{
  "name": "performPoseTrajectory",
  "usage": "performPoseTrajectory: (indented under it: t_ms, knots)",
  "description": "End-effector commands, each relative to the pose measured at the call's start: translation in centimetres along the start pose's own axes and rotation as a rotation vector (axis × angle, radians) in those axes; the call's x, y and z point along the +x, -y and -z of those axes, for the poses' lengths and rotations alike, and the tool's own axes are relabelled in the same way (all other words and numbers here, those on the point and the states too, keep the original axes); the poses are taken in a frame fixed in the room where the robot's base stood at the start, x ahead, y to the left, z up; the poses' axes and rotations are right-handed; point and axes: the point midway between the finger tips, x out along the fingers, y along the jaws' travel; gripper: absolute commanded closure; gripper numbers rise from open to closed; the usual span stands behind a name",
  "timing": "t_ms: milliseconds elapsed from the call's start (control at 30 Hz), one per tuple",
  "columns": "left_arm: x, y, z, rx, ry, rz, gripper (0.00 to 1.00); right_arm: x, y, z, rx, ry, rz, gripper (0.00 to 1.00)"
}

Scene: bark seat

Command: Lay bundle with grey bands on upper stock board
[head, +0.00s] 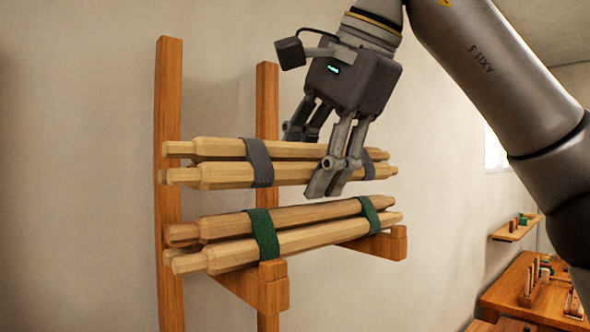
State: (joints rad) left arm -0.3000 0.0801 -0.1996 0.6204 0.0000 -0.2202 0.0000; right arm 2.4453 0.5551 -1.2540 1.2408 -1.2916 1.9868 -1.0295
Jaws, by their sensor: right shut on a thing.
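The bundle with grey bands (225,175) is several pale turned wooden pieces, lying nearly level in the middle of the head view. My right gripper (311,160) comes down from above and is shut on it between its two grey bands. The bundle is in front of two wooden uprights, just above a bundle with green bands (320,238). No board shows directly under the grey-banded bundle, and I cannot make out which part is the upper stock board. My left gripper is not in view.
The green-banded bundle rests on two wooden bracket arms (273,287) that jut from the left upright (170,80) and right upright (267,95). At the right are a small wall shelf (503,236) and a workbench (500,292) with small wooden items.

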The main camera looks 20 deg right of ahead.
Motion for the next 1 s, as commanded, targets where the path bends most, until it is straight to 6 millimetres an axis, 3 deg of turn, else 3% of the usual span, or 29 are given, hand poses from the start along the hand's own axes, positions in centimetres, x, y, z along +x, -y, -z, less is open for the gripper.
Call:
performPoseTrajectory:
  t_ms: [100,1000]
  knots:
    - [0.5,0.0,0.0,0.0,0.0,0.0,0.6,-0.8,-1.3,0.0,-0.001,0.0,0.005,0.81]
    - [-2.5,0.0,0.2,0.0,0.0,-0.001,0.6,-6.6,-9.8,0.1,0.0,-0.001,0.003,0.81]
